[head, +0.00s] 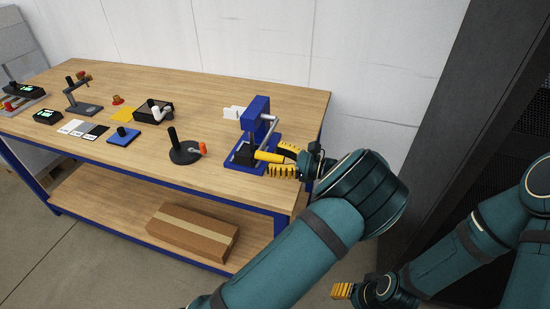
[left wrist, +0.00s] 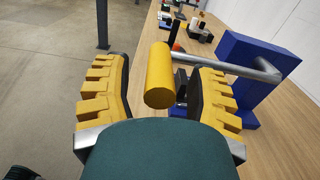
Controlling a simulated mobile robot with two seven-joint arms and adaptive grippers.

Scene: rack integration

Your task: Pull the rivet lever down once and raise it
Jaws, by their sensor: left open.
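The blue rivet press (head: 255,112) stands near the right end of the wooden bench; it also shows at the right of the left wrist view (left wrist: 246,75). Its lever is a grey rod (head: 268,131) that ends in a yellow cylindrical grip (head: 267,156). In the head view the rod slopes down from the press's upper part to the grip. My left gripper (head: 280,161) is open around the grip. In the left wrist view the yellow grip (left wrist: 159,75) lies between the two spread fingers, with gaps beside it. My right gripper (head: 342,290) is low, beside the bench; its opening is unclear.
A round black stand (head: 185,152) with an upright post is left of the press. White blocks (head: 234,112) lie behind it. Several tools and trays occupy the bench's left half. A cardboard box (head: 193,230) rests on the lower shelf. A dark rack (head: 430,130) stands at right.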

